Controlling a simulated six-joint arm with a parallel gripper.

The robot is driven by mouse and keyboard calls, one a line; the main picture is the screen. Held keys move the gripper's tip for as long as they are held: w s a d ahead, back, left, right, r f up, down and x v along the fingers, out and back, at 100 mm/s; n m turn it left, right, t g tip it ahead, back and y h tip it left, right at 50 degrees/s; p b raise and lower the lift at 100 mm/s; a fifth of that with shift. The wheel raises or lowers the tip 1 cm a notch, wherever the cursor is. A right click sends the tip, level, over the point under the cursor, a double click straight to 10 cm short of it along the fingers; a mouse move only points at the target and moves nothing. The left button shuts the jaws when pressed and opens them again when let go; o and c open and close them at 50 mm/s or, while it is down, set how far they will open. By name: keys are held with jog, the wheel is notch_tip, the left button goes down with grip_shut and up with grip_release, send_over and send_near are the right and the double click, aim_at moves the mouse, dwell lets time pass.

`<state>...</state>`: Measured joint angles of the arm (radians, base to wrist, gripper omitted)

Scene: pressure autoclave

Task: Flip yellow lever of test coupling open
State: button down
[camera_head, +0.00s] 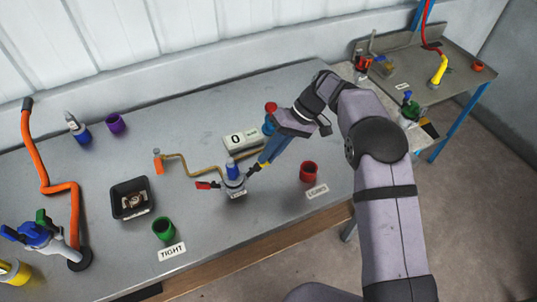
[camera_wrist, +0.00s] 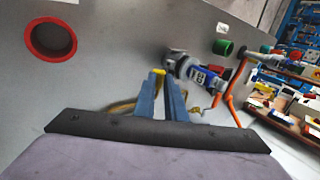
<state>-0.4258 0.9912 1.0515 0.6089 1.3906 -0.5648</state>
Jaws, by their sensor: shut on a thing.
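The test coupling (camera_head: 235,184) stands on the grey table in the head view, with a blue top, a red lever (camera_head: 205,185) out to the left and a dark lever on the right. The yellow part (camera_head: 263,166) of that right lever shows at the tips of my gripper (camera_head: 260,168). In the wrist view the yellow lever (camera_wrist: 159,72) is between the blue fingertips (camera_wrist: 160,84), and the coupling (camera_wrist: 190,69) is just beyond, to the right. My gripper is shut on the yellow lever. The fingers hide much of the lever.
A brass pipe (camera_head: 186,161) runs from the coupling's left. A counter box (camera_head: 242,142) stands behind it. A red cup (camera_head: 309,171) is right of it, and a green cup (camera_head: 163,228) and black tray (camera_head: 131,199) are left. Bare table lies in front of the coupling.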

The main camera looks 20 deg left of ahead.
jog(key=shift+w+d+f, duration=0.1)
jog(key=shift+d+f, duration=0.15)
jog(key=shift+f, duration=0.2)
jog(key=c, duration=2.2)
grip_release()
jog(key=shift+f, duration=0.1)
jog(key=shift+o, duration=0.2)
jog(key=b+v, duration=0.2)
jog(key=v, duration=0.5)
jog(key=shift+r, duration=0.45)
jog(key=shift+a, duration=0.15)
